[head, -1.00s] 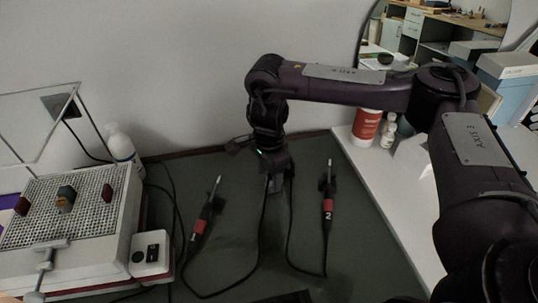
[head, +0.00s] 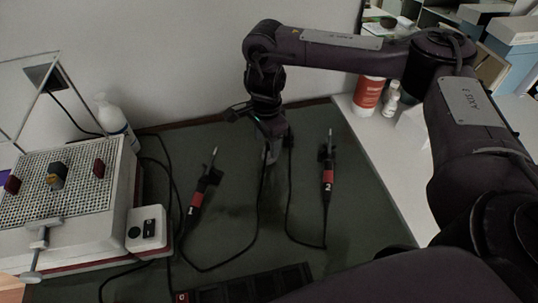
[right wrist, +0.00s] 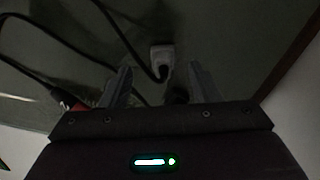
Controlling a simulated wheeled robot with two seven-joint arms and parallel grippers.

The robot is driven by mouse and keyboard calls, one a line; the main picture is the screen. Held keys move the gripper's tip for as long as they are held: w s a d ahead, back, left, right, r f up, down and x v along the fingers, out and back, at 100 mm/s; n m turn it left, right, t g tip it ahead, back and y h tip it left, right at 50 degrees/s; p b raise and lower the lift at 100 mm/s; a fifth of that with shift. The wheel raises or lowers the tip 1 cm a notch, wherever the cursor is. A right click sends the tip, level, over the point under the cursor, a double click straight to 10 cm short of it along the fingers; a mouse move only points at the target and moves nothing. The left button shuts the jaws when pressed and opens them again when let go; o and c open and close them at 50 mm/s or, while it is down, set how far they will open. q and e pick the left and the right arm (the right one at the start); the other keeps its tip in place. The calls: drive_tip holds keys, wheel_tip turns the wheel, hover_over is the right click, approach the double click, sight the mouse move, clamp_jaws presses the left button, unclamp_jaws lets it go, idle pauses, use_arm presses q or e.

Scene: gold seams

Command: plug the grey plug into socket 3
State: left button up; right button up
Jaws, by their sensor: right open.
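A light grey plug (right wrist: 162,56) with a black cable shows in the right wrist view, near the dark green mat. My right gripper (right wrist: 162,84) is open, with its fingers on either side of the cable's line and the plug beyond their tips. In the head view my right gripper (head: 272,156) points down over the back of the mat; the plug there is mostly hidden by it. A dark strip (head: 245,290) with several square sections lies at the bottom edge, partly cut off; I cannot read which section is socket 3. My left gripper is out of view.
Two pen-like tools with red bands, tool 1 (head: 198,197) and tool 2 (head: 327,178), lie on the mat (head: 345,225) with black cables looping near the gripper. A perforated box (head: 115,205) stands left. Bottles (head: 368,97) stand back right on a white surface.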

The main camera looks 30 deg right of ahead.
sight(269, 149)
drive_tip(key=shift+w+d+f+p, duration=0.1)
drive_tip(key=shift+d+f+p, duration=0.05)
drive_tip(key=shift+f, duration=0.6)
drive_tip(key=shift+w+d+f+p, duration=0.1)
drive_tip(key=shift+d+f+p, duration=0.1)
drive_tip(key=shift+f, duration=0.6)
drive_tip(key=shift+w+d+f+p, duration=0.1)
drive_tip(key=shift+d+f, duration=0.05)
drive_tip(key=shift+f, duration=0.9)
drive_tip(key=c, duration=1)
drive_tip(key=shift+r, duration=0.15)
wheel_tip(269, 149, up, 7)
drive_tip(key=shift+r, duration=0.1)
wheel_tip(269, 149, up, 13)
drive_tip(key=p, duration=0.3)
